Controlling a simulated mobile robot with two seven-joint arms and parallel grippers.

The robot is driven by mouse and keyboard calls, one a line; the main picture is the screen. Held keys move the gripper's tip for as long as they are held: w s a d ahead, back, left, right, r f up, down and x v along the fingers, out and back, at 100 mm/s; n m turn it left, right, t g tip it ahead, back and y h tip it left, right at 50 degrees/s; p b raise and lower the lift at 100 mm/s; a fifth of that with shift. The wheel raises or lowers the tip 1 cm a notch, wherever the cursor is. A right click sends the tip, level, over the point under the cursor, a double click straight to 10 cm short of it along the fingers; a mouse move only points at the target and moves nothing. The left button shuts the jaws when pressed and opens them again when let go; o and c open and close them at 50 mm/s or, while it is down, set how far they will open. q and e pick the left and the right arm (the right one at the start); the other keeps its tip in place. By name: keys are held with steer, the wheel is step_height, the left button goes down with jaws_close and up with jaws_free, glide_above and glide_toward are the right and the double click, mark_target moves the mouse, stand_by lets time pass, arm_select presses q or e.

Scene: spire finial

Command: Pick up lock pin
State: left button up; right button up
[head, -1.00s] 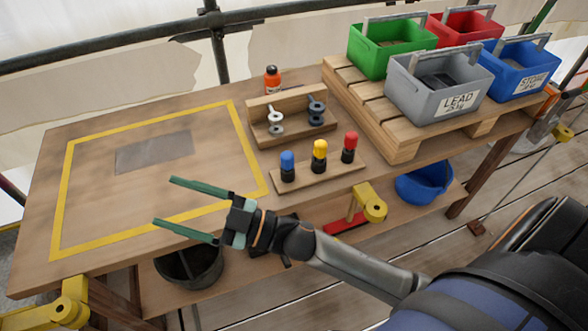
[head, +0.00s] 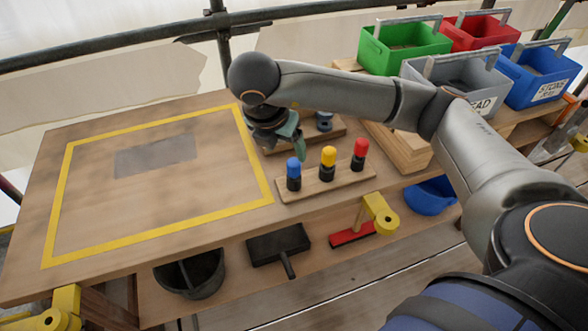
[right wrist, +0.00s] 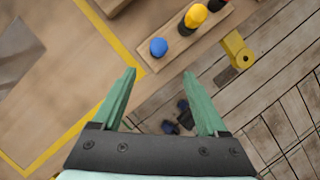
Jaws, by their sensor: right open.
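Three capped pins stand upright in a wooden rack (head: 330,187): a blue-capped pin (head: 293,174), a yellow-capped pin (head: 328,162) and a red-capped pin (head: 360,153). I cannot tell which is called the lock pin. My right gripper (head: 291,150) points down just above and behind the blue-capped pin, its green fingers partly hidden by the wrist. In the right wrist view the gripper (right wrist: 160,75) is open and empty, with the blue cap (right wrist: 158,47) beyond the fingertips, between their lines. My left gripper is not in view.
A second wooden holder with a dark fitting (head: 324,121) is partly hidden behind my right arm. Green (head: 405,50), red, grey and blue bins stand back right. A yellow clamp (head: 381,214) sits at the front edge.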

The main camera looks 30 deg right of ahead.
mark_target(293, 162)
steer(key=x, duration=0.3)
steer(key=b+x, duration=0.1)
steer(key=x, duration=0.2)
steer(key=shift+w+d+f, duration=0.2)
steer(key=shift+d+f, duration=0.1)
steer(key=shift+d, duration=0.1)
steer(key=shift+w+p+x, duration=0.15)
steer(key=shift+p+x, duration=0.05)
steer(key=shift+x, duration=1.15)
steer(key=shift+w+p+x, duration=0.15)
steer(key=shift+x, duration=1.2)
steer(key=shift+r, duration=0.1)
steer(key=shift+c, duration=0.3)
jaws_close()
